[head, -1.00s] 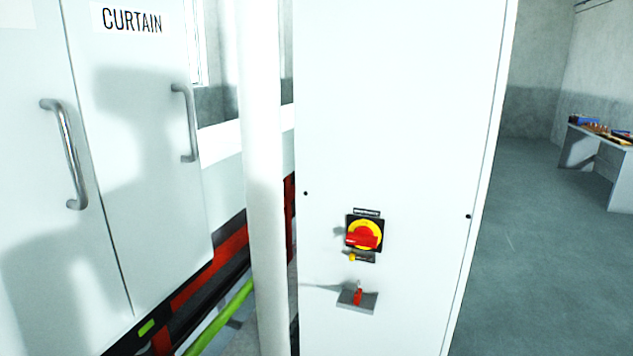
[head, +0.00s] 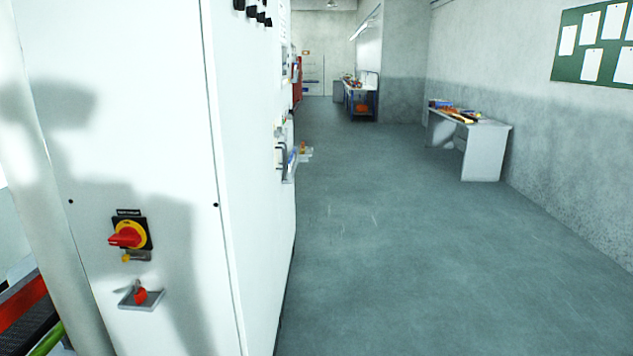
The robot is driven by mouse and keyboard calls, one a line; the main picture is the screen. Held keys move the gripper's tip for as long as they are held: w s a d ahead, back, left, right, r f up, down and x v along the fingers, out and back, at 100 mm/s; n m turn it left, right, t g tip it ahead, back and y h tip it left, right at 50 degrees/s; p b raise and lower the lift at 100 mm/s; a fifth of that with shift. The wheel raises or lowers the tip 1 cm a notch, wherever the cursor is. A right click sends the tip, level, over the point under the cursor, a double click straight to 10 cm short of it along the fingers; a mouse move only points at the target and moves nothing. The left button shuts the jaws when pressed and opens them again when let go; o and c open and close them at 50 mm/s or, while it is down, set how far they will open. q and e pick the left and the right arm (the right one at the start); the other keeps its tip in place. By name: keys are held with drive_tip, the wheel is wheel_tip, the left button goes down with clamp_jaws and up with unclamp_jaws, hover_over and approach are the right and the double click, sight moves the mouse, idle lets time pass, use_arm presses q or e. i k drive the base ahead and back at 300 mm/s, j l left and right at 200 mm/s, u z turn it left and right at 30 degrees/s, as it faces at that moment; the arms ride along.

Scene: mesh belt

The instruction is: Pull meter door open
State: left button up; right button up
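A tall white cabinet (head: 140,100) stands at the left of the head view. Its near face carries a red and yellow rotary switch (head: 129,235) and a small red knob on a grey plate (head: 140,297). Its long side, seen at a steep angle, has black knobs (head: 258,13) near the top and some small fittings (head: 284,155) lower down. I cannot make out which part is the meter door. Neither of my grippers is in view.
Open grey floor (head: 400,250) runs along the cabinet's right side. A grey desk (head: 485,150) with items on it stands by the right wall. A workbench (head: 360,100) is far back. A white pipe (head: 50,200) stands at the left.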

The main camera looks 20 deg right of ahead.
sight(237, 49)
drive_tip(key=l+z, duration=0.1)
drive_tip(key=l, duration=0.2)
drive_tip(key=i+l+u, duration=0.1)
drive_tip(key=u, duration=0.4)
drive_tip(key=i+l+u, duration=0.3)
drive_tip(key=i+l, duration=0.2)
drive_tip(key=i+l+u, duration=0.3)
drive_tip(key=i+l, duration=0.2)
drive_tip(key=l, duration=0.1)
